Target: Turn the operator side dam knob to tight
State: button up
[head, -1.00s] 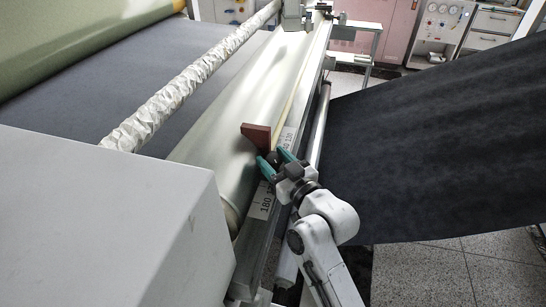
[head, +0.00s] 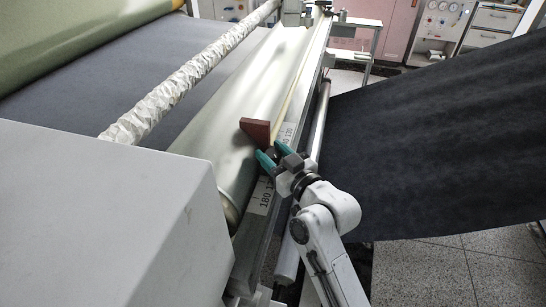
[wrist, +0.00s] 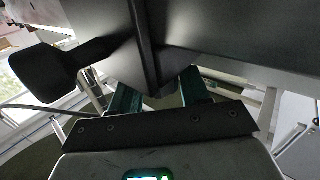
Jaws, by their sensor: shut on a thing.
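The brown-red side dam (head: 256,131) stands on the near edge of the pale roll, beside the scale strip. A small dark knob (head: 272,155) sits just below it. My gripper (head: 271,153) has its teal fingers on either side of the knob and is shut on it. The fingers hide most of the knob, so its turn position cannot be read. In the wrist view, the teal fingers (wrist: 160,92) reach up to a dark part between them, under a large dark body. A dark paddle-shaped part (wrist: 62,68) sticks out to the left there.
The numbered scale strip (head: 265,196) runs along the rail under my gripper. A large grey housing (head: 105,225) fills the lower left. A dark sheet (head: 430,140) slopes away on the right. A crinkled white roll (head: 180,85) lies behind the pale roll.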

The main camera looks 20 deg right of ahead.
jog(key=b, duration=0.1)
jog(key=n+y+b, duration=0.1)
jog(key=b, duration=0.1)
jog(key=shift+d+f, duration=0.1)
jog(key=shift+f, duration=0.2)
jog(key=shift+r+n+g+y+b, duration=0.1)
jog(key=shift+n+g+y+b, duration=0.3)
jog(key=shift+y+b, duration=0.35)
jog(key=shift+r, duration=0.15)
jog(key=o, duration=0.7)
jog(key=shift+c, duration=0.2)
jog(key=shift+s, duration=0.15)
jog(key=b+v, duration=0.1)
jog(key=v, duration=0.9)
jog(key=shift+s, duration=0.3)
jog(key=shift+d, duration=0.1)
